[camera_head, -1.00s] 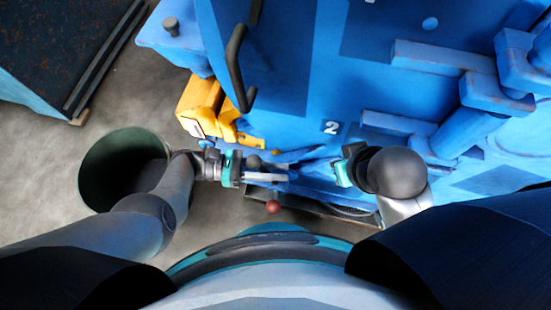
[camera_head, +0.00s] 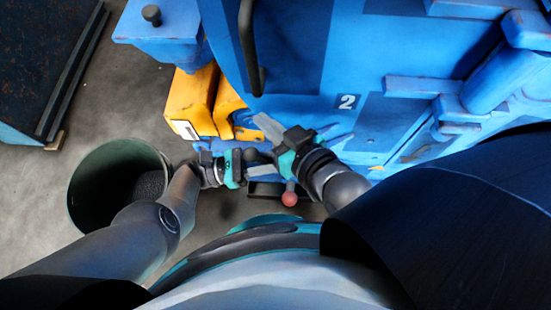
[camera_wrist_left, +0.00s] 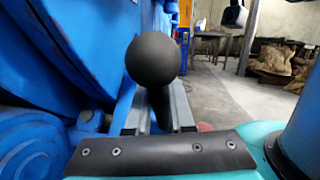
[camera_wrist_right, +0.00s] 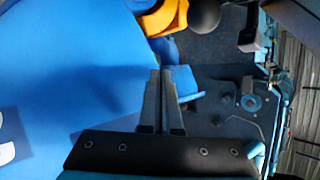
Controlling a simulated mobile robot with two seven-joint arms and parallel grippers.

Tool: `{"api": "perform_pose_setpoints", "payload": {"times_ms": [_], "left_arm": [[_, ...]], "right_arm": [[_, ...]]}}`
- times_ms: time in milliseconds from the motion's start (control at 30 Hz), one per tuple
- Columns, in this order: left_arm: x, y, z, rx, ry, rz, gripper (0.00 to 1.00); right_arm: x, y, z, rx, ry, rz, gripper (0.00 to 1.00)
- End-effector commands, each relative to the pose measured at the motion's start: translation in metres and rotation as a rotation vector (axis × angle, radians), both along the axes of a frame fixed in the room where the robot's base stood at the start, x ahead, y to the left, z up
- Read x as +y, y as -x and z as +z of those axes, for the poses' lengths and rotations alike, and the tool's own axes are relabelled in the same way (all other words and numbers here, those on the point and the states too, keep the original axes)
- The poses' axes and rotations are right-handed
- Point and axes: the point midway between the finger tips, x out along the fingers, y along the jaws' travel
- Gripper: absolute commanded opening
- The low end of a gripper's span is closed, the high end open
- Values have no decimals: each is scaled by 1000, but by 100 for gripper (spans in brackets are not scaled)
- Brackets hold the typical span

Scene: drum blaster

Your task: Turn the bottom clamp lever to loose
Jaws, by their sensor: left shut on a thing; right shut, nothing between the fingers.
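A lever with a black ball knob (camera_wrist_left: 153,60) stands between the fingers of my left gripper (camera_wrist_left: 158,108) in the left wrist view, and the gripper is shut on its stem. I take it for the bottom clamp lever; its base is hidden. In the head view my left gripper (camera_head: 258,171) is at the lower front of the blue machine. My right gripper (camera_head: 262,120) is shut and empty, above and close to the left one, beside the yellow part (camera_head: 190,98). In the right wrist view its closed fingers (camera_wrist_right: 162,75) point toward yellow metal (camera_wrist_right: 165,18).
The blue machine (camera_head: 385,60) fills the top and right. A black handle (camera_head: 248,45) hangs on its front. A red ball (camera_head: 289,198) sits just below the grippers. A dark green bin (camera_head: 88,190) stands at left on open floor (camera_head: 100,105).

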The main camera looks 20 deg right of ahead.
Motion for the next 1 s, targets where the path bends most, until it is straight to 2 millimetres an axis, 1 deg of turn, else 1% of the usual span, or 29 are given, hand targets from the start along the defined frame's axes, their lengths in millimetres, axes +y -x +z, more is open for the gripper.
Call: {"api": "perform_pose_setpoints", "payload": {"times_ms": [33,200,400,867,900,1000], "left_arm": [[-3,0,0,4,12,1,0],[-4,0,0,11,32,2,0],[-4,0,1,14,45,1,0],[-4,0,2,14,49,1,0],[-4,0,2,14,49,1,25],[-4,0,1,14,47,1,37]], "right_arm": [[3,1,-1,-22,-15,1,0],[8,1,5,-86,-55,1,0],[11,2,9,-125,-80,0,0],[12,2,10,-134,-85,0,0],[12,2,10,-133,-85,-1,0],[12,2,10,-133,-85,-1,0]]}}
